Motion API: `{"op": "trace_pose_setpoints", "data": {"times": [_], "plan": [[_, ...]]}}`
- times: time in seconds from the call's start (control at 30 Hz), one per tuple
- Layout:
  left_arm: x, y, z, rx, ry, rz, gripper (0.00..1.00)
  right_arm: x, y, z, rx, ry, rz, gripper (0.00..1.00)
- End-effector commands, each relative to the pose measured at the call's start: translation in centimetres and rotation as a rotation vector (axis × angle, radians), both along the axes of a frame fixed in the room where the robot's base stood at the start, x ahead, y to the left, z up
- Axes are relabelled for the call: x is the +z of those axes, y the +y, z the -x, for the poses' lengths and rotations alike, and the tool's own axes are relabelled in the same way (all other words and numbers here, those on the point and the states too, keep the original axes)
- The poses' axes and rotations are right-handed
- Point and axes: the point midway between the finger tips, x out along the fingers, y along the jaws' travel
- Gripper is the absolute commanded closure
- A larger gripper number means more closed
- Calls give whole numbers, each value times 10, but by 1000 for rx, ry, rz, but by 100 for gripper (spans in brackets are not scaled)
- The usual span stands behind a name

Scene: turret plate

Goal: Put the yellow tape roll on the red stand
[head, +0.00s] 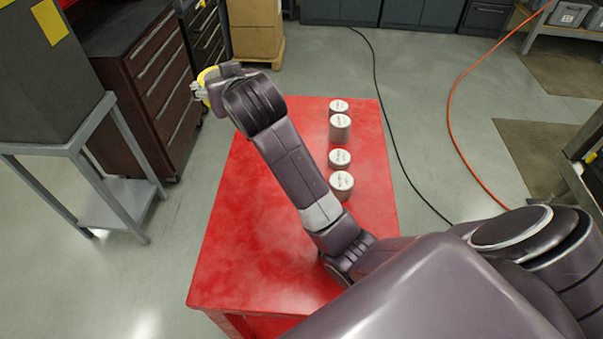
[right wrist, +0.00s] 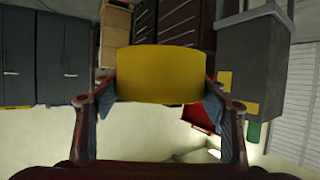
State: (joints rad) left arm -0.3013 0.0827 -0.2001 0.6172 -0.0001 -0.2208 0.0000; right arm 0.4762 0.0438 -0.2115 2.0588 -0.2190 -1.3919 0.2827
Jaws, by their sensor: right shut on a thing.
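The yellow tape roll (head: 207,74) is at the upper left of the head view, beyond the far left corner of the red table. My right gripper (head: 199,89) is shut on it and holds it in the air. In the right wrist view the yellow tape roll (right wrist: 158,72) sits between the two fingers of my right gripper (right wrist: 160,92). The only red support I can make out in the head view is the red table (head: 245,240); I cannot tell whether it is the red stand. A small red patch shows behind the right finger in the wrist view. My left gripper is not in view.
Several pale round cans (head: 341,184) stand in a row on the table's right side. A grey stand (head: 130,190) bears a dark box (head: 45,85) at the left. A dark red drawer cabinet (head: 155,75) is behind. The table's left and front surface is bare.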

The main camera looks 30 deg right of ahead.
Motion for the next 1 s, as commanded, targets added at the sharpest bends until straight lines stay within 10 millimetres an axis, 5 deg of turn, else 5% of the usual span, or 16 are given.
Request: {"op": "trace_pose_setpoints", "data": {"times": [0.2,0.4,0.57,1.0], "plan": [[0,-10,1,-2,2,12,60,-12,-95,-47,-81,-1,3,62],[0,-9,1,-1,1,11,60,-15,-144,-62,-122,-2,2,62],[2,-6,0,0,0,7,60,-27,-154,-65,-131,2,1,62],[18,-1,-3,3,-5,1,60,-138,-154,-63,-130,5,2,62]]}}
